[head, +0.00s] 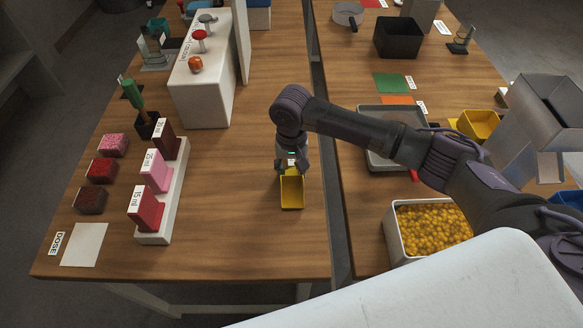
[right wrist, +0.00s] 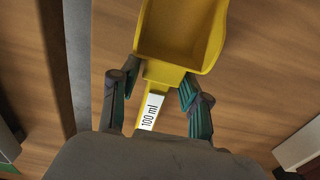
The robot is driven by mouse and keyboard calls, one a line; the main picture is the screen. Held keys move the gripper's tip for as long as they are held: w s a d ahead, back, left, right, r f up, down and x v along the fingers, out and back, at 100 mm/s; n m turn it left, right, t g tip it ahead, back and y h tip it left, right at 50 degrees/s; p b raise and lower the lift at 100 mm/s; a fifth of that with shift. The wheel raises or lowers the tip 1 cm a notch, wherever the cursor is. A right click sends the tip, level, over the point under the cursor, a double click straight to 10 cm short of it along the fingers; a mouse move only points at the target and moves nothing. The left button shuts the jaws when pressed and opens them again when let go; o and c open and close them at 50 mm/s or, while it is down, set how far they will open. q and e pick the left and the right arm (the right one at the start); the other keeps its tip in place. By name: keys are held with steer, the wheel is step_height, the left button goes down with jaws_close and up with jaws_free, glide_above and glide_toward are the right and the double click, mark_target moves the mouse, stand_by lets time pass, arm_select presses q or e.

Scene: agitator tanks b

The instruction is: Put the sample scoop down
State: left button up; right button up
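The sample scoop (head: 291,191) is yellow, with an open, empty-looking bowl pointing toward the near edge of the left table. It appears to rest on the wood. In the right wrist view the scoop (right wrist: 180,35) shows its handle with a "100 ml" label. My right gripper (head: 291,164) is above the handle end, pointing down. In the wrist view its fingers (right wrist: 158,82) stand apart on either side of the handle, with gaps visible beside it. The far handle end is hidden by the gripper body. My left gripper is not in view.
A white rack (head: 155,237) holds several labelled smaller scoops, left of the scoop. Coloured cubes (head: 101,170) and a white "DOSE" pad (head: 84,245) are further left. A bin of yellow balls (head: 399,243) stands right of the table gap. The wood around the scoop is clear.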

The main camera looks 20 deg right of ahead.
mark_target(291, 167)
step_height(291, 167, up, 12)
steer(key=b, duration=0.1)
steer(key=shift+r, duration=0.15)
stand_by(0.4)
steer(key=shift+w, duration=0.1)
